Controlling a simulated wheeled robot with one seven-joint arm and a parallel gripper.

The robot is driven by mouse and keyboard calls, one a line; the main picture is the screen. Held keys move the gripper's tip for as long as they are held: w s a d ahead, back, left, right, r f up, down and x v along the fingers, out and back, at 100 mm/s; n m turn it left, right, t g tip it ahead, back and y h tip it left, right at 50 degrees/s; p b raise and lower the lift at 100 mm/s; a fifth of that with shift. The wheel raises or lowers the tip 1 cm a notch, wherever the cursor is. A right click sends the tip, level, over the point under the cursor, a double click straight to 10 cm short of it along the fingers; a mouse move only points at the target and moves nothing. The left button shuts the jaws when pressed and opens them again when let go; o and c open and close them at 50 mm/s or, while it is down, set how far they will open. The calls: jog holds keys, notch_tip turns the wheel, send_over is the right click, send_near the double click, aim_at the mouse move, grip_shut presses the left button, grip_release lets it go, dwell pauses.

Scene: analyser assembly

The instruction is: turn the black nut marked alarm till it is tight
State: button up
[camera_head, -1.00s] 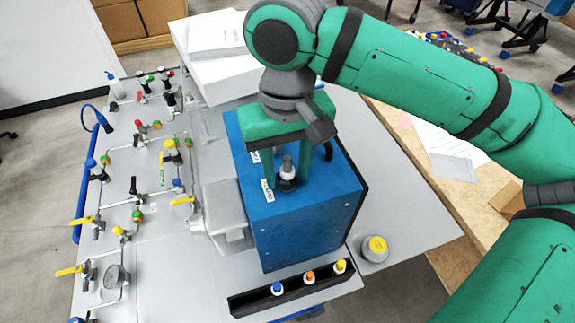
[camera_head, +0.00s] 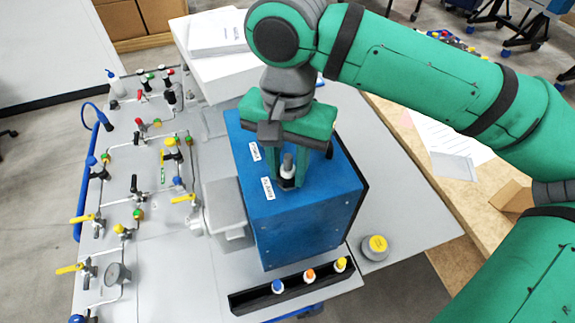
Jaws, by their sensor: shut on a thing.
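The blue box (camera_head: 305,225) stands on the grey table with two small white labels on its top, the far label (camera_head: 254,151) and the near label (camera_head: 267,188); their print is too small to read. An upright fitting with a grey tip and white collar (camera_head: 288,172) stands beside the near label. The black nut (camera_head: 288,184) shows at its base. My gripper (camera_head: 288,178) points down over the box, with its green fingers on either side of the fitting, shut on the nut. The fingers and palm hide part of the box top.
A black rack (camera_head: 246,301) with blue, orange and yellow capped bottles lies in front of the box. A yellow-lidded jar (camera_head: 375,247) stands at its right. Piping with yellow-handled valves (camera_head: 82,219) fills the left. A white stack (camera_head: 215,60) is behind.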

jog(key=m, duration=0.3)
jog(key=shift+m, duration=0.3)
jog(key=m, duration=0.8)
jog(key=shift+m, duration=0.4)
jog(key=m, duration=0.3)
jog(key=shift+w, duration=0.1)
jog(key=shift+m, duration=0.5)
jog(key=o, duration=1)
